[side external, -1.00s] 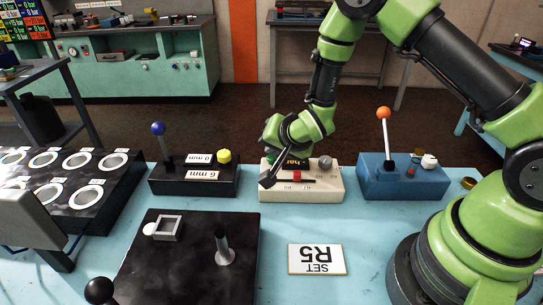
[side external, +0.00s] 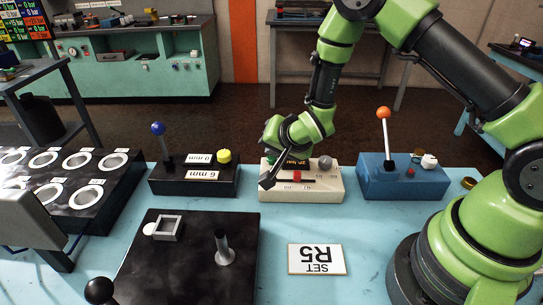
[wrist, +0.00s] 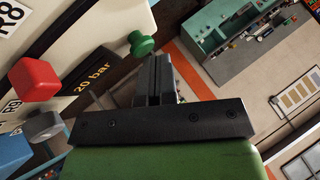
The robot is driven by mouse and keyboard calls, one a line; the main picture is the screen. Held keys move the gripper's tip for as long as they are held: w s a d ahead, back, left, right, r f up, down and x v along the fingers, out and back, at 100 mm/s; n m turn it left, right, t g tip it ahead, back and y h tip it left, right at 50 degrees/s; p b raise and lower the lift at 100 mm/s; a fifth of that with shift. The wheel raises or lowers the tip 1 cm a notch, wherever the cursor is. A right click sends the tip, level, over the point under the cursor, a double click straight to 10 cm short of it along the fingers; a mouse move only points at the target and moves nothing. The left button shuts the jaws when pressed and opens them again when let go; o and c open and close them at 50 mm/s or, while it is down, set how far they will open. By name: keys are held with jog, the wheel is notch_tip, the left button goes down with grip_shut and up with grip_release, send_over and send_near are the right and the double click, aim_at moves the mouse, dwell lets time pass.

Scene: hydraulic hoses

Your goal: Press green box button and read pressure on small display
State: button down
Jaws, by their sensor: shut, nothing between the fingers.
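The white box (side external: 330,187) stands in the middle of the bench in the side external view. It carries a red slider knob (side external: 297,176), a grey knob (side external: 325,162) and a small dark display (side external: 299,161). The display also shows in the wrist view (wrist: 92,77), where it reads "20 bar". My gripper (wrist: 153,62) is shut and empty, at the left end of the box (side external: 268,180). I cannot tell whether it touches the button.
A black box with a blue-knobbed lever (side external: 158,129) stands left and a blue box (side external: 393,185) with an orange-knobbed lever right. A "SET R5" card (side external: 317,259) lies in front. A black panel (side external: 185,270) with a square frame and metal post fills the front left.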

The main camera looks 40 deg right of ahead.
jog(key=shift+r, duration=0.7)
jog(key=shift+r, duration=2.55)
jog(key=shift+r, duration=0.1)
jog(key=s+a+r+n+g+y, duration=0.1)
jog(key=s+a+r+n+y, duration=0.2)
jog(key=s+r, duration=1.3)
jog(key=s+r+n, duration=0.2)
jog(key=s+n, duration=0.1)
jog(key=s, duration=0.6)
jog(key=shift+d+n+g, duration=0.25)
jog(key=shift+n+g, duration=0.15)
